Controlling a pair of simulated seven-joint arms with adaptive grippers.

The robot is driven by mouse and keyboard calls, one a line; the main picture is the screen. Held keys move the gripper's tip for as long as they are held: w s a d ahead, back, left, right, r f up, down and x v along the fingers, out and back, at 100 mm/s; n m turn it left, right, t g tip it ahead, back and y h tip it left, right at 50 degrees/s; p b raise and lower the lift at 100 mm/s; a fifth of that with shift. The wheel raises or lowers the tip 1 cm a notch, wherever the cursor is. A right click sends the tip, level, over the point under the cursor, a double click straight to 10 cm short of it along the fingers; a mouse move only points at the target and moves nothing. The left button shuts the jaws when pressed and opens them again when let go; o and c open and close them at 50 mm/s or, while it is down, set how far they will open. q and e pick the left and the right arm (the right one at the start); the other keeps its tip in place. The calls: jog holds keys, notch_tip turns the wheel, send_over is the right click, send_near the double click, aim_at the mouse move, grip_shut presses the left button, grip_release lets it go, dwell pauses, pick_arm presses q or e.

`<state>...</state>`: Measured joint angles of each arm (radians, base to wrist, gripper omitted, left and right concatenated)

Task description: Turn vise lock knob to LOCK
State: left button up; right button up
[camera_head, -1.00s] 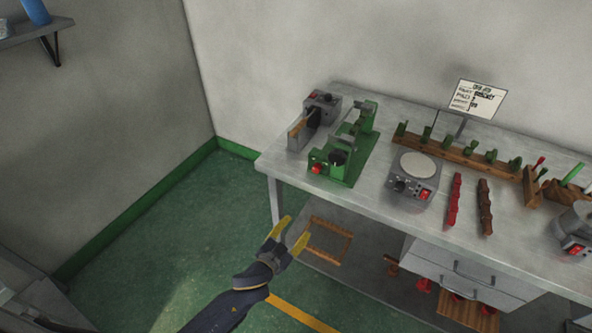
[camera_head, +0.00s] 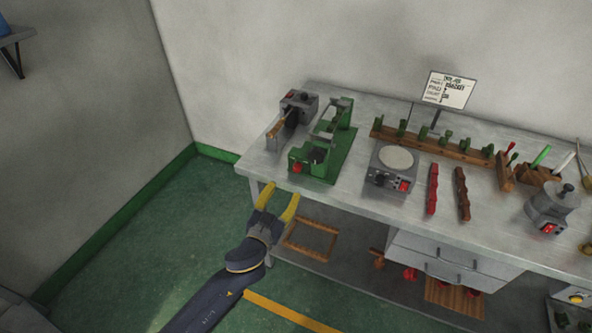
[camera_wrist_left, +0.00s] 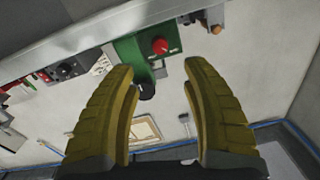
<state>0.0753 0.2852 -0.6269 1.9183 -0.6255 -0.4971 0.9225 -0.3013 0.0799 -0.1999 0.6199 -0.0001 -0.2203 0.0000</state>
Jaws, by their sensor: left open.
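The green vise (camera_head: 322,155) stands near the left end of the grey workbench. A red knob (camera_head: 296,168) sits low on its front left; I cannot read any LOCK mark. My left gripper (camera_head: 280,192) is open and empty, below and in front of the vise by the bench's front edge. In the left wrist view the red knob (camera_wrist_left: 160,46) shows beyond the gap between the yellow fingers (camera_wrist_left: 158,68), apart from them. A dark round part (camera_wrist_left: 147,91) of the vise also shows there. My right gripper is out of view.
A grey box machine (camera_head: 298,104) stands left of the vise. A round-topped grey unit (camera_head: 396,160), red and brown bars (camera_head: 432,190) and a wooden tool rack (camera_head: 430,142) are to the right. A wooden frame (camera_head: 310,239) lies on the lower shelf.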

aim_at(296, 170)
pick_arm(q)
jog(key=x, duration=1.1)
grip_shut()
dwell(0.3)
